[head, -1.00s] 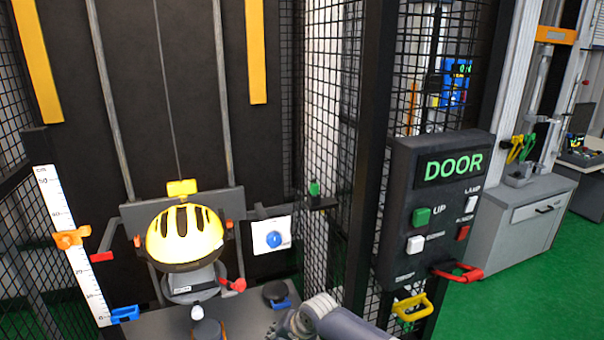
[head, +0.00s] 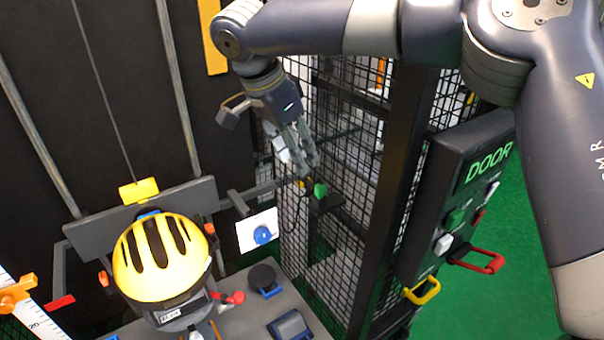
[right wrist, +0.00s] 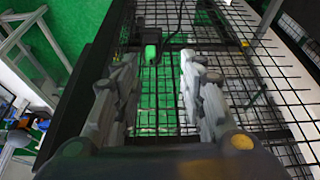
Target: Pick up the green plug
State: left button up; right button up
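The green plug (head: 320,190) sits on a small dark shelf (head: 328,204) fixed at the mesh cage wall. It also shows in the right wrist view (right wrist: 151,55), beyond the fingertips and a little left of the middle between them. My right gripper (head: 308,165) comes down from above, just above and left of the plug in the head view. In the right wrist view (right wrist: 156,70) its two fingers are spread apart with nothing between them. I cannot tell the exact distance to the plug. My left gripper is not in view.
Mesh walls and a black post (head: 390,180) stand close right of the plug. The DOOR control box (head: 440,215) is further right. A yellow helmet (head: 160,260) sits on a stand at left, with a white card with a blue knob (head: 258,232) between.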

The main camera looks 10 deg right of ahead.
jog(key=r, duration=0.1)
jog(key=p, duration=0.2)
send_over(320, 185)
jog(key=a, duration=0.2)
notch_tip(320, 185, down, 4)
jog(key=shift+s+d+f+m+h, duration=0.2)
jog(key=shift+f+m+h, duration=0.1)
jog(key=shift+f, duration=0.2)
jog(key=p+x, duration=0.2)
jog(key=x, duration=0.2)
jog(key=shift+s+a+f, duration=0.15)
jog(key=shift+f, duration=0.25)
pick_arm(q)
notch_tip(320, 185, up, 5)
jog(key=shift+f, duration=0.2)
pick_arm(e)
jog(key=c, duration=0.9)
